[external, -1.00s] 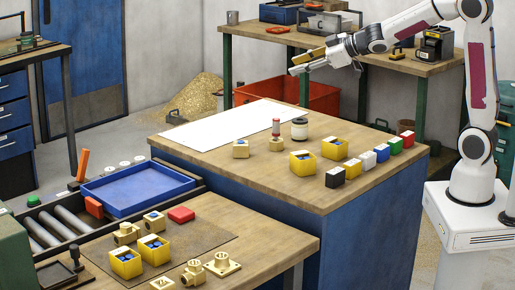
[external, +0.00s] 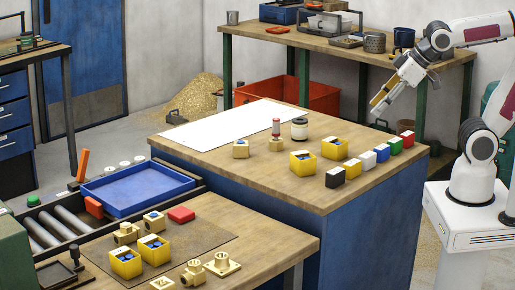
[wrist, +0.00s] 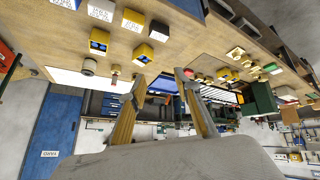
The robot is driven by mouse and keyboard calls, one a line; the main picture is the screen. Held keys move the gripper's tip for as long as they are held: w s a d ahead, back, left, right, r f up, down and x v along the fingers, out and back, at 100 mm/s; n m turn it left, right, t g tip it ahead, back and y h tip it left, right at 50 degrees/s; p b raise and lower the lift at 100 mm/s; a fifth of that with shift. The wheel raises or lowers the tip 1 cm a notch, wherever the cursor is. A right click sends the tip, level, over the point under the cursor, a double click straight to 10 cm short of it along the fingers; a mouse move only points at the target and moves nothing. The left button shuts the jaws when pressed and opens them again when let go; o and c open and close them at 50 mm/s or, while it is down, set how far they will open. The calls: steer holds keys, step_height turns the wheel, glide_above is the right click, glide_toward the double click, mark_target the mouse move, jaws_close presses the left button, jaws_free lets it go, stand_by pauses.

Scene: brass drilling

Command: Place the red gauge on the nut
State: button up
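The red gauge (external: 276,127) is a small upright cylinder with a red body and a pale band. It stands on top of a small brass nut (external: 276,145) on the middle wooden bench, beside a white jar with a dark lid (external: 299,129). A second brass piece with a blue mark (external: 240,149) sits to its left. My gripper (external: 377,108) is in the air beyond the bench's back right side, well away from the gauge. In the wrist view its two fingers (wrist: 159,77) are spread apart with nothing between them.
Yellow bins (external: 334,149) with blue contents and a row of coloured blocks (external: 367,160) stand on the bench's right part. A white sheet (external: 235,124) covers its back left. The front bench holds a blue tray (external: 137,190), brass fittings (external: 222,264) and a red block (external: 181,215).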

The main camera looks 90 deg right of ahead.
steer(key=s+a+f+n+g+y, duration=0.1)
steer(key=s+a+f+y, duration=0.1)
steer(key=s+a, duration=0.5)
steer(key=shift+s+f+g, duration=0.3)
steer(key=shift+f, duration=0.25)
stand_by(0.7)
